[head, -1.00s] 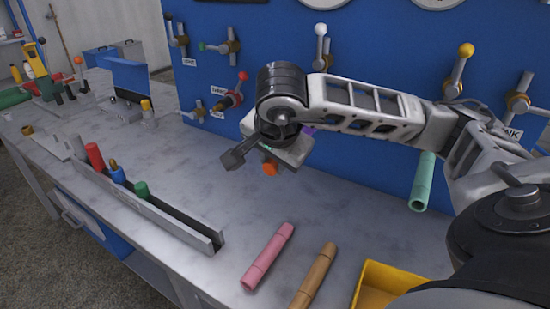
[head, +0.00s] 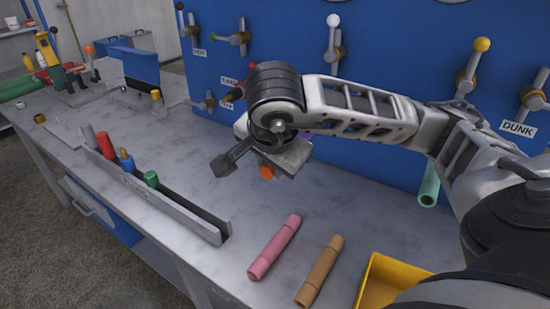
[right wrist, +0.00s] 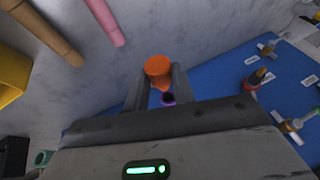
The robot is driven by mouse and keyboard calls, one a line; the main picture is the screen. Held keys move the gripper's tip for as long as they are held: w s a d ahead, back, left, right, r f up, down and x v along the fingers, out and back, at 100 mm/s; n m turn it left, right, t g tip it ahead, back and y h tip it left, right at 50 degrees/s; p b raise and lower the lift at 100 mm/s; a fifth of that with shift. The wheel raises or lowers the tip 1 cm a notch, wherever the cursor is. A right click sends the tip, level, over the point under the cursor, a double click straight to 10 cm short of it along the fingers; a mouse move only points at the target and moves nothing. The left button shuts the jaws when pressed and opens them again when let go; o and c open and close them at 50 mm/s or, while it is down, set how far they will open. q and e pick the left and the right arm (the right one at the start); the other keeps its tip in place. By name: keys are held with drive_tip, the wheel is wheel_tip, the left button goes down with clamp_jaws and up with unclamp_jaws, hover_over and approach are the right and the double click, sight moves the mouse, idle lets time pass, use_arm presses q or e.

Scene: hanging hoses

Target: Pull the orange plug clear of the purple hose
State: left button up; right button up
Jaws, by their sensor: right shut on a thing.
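The orange plug (head: 266,172) shows just below my right gripper in the head view. In the right wrist view the orange plug (right wrist: 158,70) sits between the fingertips of my right gripper (right wrist: 160,80), which is shut on it. Its narrow end points towards the purple hose (right wrist: 168,99), of which only a small dark-mouthed end shows. I cannot tell whether plug and hose touch. In the head view my arm hides nearly all of the purple hose. My left gripper is not in view.
A pink tube (head: 274,247) and a tan tube (head: 320,271) lie on the bench beside a yellow bin (head: 385,272). A grey rack (head: 160,198) holds red, blue and green pieces. A green hose (head: 429,184) hangs right. Valves line the blue panel (head: 385,50).

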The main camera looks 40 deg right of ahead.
sight(261, 172)
drive_tip(key=shift+a, duration=0.25)
drive_tip(key=shift+s+a+r+p, duration=0.3)
drive_tip(key=shift+a+r+p, duration=0.5)
drive_tip(key=shift+r, duration=0.15)
drive_tip(key=shift+s+a+r+p, duration=0.15)
drive_tip(key=shift+a+r+p, duration=0.35)
drive_tip(key=shift+p, duration=0.25)
drive_tip(key=shift+a, duration=0.1)
